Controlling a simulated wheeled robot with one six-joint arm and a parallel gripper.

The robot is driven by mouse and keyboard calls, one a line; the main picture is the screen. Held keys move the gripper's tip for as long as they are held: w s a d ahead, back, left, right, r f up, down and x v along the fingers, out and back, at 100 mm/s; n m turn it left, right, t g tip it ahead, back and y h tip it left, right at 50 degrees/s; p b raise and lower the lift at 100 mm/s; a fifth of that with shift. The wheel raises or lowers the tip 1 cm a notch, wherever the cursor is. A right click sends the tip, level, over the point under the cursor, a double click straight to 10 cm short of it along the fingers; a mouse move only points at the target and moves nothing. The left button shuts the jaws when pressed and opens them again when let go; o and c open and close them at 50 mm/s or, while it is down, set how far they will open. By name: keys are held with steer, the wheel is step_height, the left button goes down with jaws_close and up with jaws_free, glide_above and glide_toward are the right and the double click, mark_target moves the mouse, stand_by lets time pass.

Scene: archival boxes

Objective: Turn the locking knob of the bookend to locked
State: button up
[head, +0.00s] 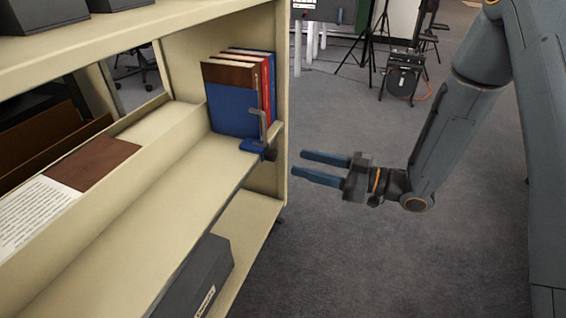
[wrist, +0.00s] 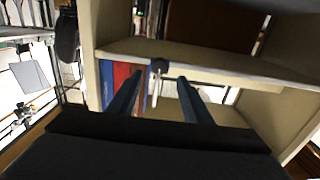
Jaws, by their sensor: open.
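The bookend (head: 263,126) stands at the shelf's front edge against a row of books, showing a grey upright part above a blue fitting. The blue fitting (head: 256,147) sits at the shelf lip and appears to include the locking knob; its lock position cannot be read. In the wrist view a dark round knob-like part (wrist: 159,65) with a pale bar below it shows between and beyond my fingertips. My gripper (head: 302,165) is open and empty, to the right of the bookend, with its fingers pointing left toward the shelf and a gap between. Its fingers also show in the wrist view (wrist: 160,77).
Blue, red and brown books (head: 233,108) stand behind the bookend. The cream shelf's end panel (head: 281,80) rises beside them. A dark archival box (head: 200,274) lies on the lower shelf. Open carpet (head: 350,260) surrounds my arm; tripods and equipment stand far back.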

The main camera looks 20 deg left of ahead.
mark_target(275, 156)
steer(key=a, duration=0.2)
steer(key=a+b, duration=0.1)
steer(key=a, duration=0.1)
steer(key=a+b, duration=0.1)
steer(key=a, duration=0.2)
steer(key=shift+w, duration=0.3)
steer(key=c, duration=1.1)
